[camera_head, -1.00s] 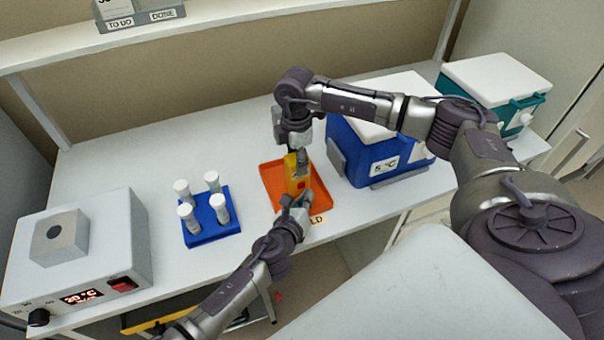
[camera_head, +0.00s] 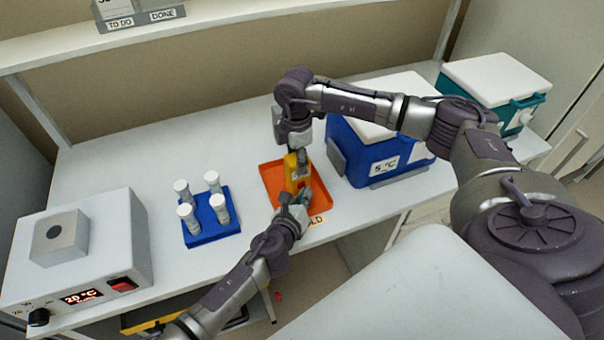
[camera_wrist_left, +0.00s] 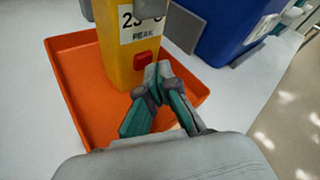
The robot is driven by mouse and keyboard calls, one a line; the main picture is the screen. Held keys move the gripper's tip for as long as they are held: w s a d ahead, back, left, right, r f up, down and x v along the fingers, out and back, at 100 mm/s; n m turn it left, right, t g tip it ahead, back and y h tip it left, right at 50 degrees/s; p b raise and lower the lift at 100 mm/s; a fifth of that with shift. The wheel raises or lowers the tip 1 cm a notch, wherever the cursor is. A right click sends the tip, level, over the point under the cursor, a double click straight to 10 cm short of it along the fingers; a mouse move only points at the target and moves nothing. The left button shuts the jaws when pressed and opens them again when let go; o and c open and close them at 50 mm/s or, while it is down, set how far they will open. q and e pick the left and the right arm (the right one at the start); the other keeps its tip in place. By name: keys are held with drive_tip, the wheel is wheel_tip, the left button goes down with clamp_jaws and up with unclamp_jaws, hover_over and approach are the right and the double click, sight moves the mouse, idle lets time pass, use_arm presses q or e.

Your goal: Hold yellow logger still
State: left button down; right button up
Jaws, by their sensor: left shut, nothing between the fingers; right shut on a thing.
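The yellow logger (camera_head: 292,172) stands upright on the orange tray (camera_head: 270,178). In the left wrist view the logger (camera_wrist_left: 118,56) shows a white label with dark text and a red button (camera_wrist_left: 143,57). My right gripper (camera_head: 297,155) comes down from above and is shut on the logger's upper part. My left gripper (camera_head: 299,193) is shut and empty at the logger's near side. In the left wrist view its closed fingertips (camera_wrist_left: 157,72) are just below the red button; I cannot tell whether they touch the logger.
A blue rack (camera_head: 207,237) with several white-capped tubes stands left of the tray. A heater box (camera_head: 120,262) is at the far left. A blue cooler (camera_head: 357,160) stands close right of the tray, with a teal cooler (camera_head: 515,110) farther right. The back of the bench is clear.

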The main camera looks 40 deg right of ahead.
use_arm(q)
drive_tip(key=shift+w+d+r, duration=0.1)
drive_tip(key=shift+w+d, duration=0.1)
drive_tip(key=shift+w, duration=0.3)
idle(0.8)
drive_tip(key=shift+s, duration=0.1)
drive_tip(key=shift+s+a, duration=0.2)
drive_tip(key=shift+s, duration=0.7)
drive_tip(key=shift+s+a, duration=0.2)
drive_tip(key=shift+s, duration=0.6)
drive_tip(key=shift+s+a, duration=0.15)
drive_tip(key=shift+s, duration=0.7)
drive_tip(key=shift+s+a, duration=0.2)
drive_tip(key=shift+s, duration=0.6)
use_arm(e)
drive_tip(key=o, duration=1.3)
